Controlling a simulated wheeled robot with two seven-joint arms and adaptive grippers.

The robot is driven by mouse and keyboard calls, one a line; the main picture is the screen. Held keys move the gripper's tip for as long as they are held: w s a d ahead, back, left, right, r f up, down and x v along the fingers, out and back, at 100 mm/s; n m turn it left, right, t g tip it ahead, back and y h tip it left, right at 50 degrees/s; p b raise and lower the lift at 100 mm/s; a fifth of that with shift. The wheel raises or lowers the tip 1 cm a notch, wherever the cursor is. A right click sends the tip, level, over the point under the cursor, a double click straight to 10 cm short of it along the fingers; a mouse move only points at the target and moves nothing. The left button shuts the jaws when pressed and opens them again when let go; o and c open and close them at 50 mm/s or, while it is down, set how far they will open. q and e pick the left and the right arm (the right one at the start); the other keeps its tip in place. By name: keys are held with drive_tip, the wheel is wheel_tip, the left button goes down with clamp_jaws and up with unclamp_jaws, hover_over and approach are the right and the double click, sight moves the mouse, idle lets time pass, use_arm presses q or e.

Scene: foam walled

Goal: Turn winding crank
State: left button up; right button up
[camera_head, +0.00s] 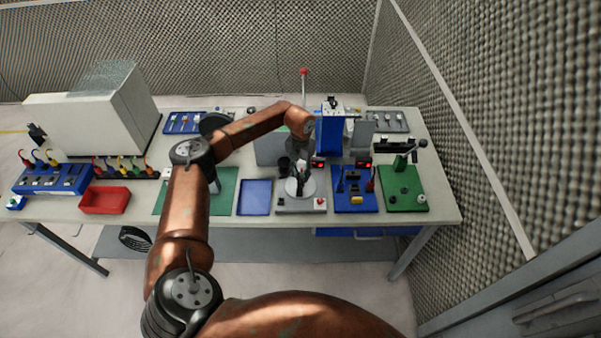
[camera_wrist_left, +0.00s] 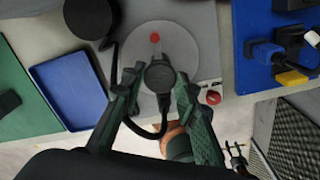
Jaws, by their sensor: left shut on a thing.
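The winding crank station (camera_head: 287,208) stands on the bench, a grey base with a pale round disc (camera_head: 309,187) on top. The disc (camera_wrist_left: 188,48) also shows in the left wrist view, with a red spot near its upper part. My left gripper (camera_head: 301,184) reaches down over the disc. In the left wrist view, my left gripper (camera_wrist_left: 160,80) has its fingers on both sides of a dark round crank knob (camera_wrist_left: 160,74) and is shut on it. The fingers hide part of the crank. A small dark shape low right in that view may be my right gripper; its fingers are unclear.
A blue tray (camera_head: 255,198) and green mat (camera_head: 224,200) lie left of the station. A blue fixture board (camera_head: 355,204) and green board (camera_head: 402,192) stand close on the right. A red bin (camera_head: 105,200) and white machine (camera_head: 95,115) are farther left. A foam wall bounds the right.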

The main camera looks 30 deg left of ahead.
use_arm(q)
drive_tip(key=shift+w+r+n+p, duration=0.15)
drive_tip(key=shift+n+p, duration=0.65)
drive_tip(key=shift+n, duration=1.4)
drive_tip(key=shift+n+p, duration=0.9)
drive_tip(key=shift+n, duration=1.2)
drive_tip(key=shift+n+p, duration=0.95)
drive_tip(key=shift+n, duration=0.95)
drive_tip(key=shift+n+p, duration=1.3)
drive_tip(key=shift+n, duration=0.9)
drive_tip(key=shift+n+p, duration=1.35)
drive_tip(key=shift+n, duration=0.55)
drive_tip(key=shift+n+p, duration=1.4)
drive_tip(key=shift+n, duration=0.3)
drive_tip(key=shift+r+n+p, duration=0.1)
drive_tip(key=shift+n+p, duration=2.2)
drive_tip(key=shift+n, duration=0.1)
drive_tip(key=shift+n+p, duration=1.15)
drive_tip(key=shift+n, duration=0.05)
